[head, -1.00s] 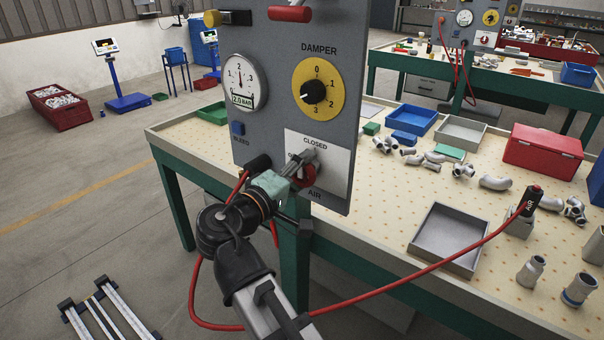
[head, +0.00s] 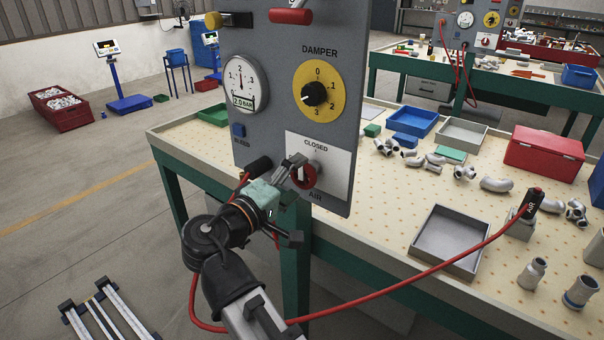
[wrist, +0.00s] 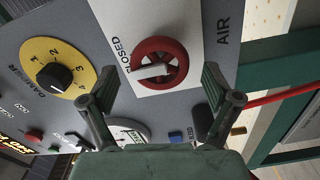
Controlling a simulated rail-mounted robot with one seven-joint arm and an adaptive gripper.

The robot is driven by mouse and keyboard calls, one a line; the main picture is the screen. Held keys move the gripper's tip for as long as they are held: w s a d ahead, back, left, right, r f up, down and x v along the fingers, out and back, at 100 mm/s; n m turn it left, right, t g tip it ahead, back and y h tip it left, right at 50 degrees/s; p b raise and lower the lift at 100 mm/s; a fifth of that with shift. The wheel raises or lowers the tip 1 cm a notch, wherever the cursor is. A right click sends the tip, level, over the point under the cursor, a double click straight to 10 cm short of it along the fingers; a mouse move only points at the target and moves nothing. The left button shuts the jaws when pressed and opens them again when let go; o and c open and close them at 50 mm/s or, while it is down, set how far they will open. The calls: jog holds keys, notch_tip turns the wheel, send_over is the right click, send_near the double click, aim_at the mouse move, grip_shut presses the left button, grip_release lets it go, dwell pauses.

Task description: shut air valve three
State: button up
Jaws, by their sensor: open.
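The air valve is a red handwheel (head: 306,177) with a pale pointer bar, low on the grey panel (head: 270,120). It is on a white plate (head: 335,163) marked CLOSED, with AIR below. In the wrist view the red handwheel (wrist: 178,50) is in full sight and its pale bar (wrist: 153,71) points toward the word CLOSED. My gripper (head: 291,172) is open, in front of the wheel and to its left. In the wrist view the fingers of my gripper (wrist: 160,76) are spread either side of the wheel, with nothing between them. No valve number is readable.
A damper knob (head: 314,93), a pressure gauge (head: 240,84) and a blue bleed button (head: 238,130) share the panel. A red hose (head: 400,273) loops past my arm. Behind stands a bench with a grey tray (head: 449,240), castings and a red box (head: 543,151).

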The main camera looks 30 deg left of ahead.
jog(key=s, duration=0.9)
jog(key=shift+s+a, duration=0.15)
jog(key=shift+a, duration=0.05)
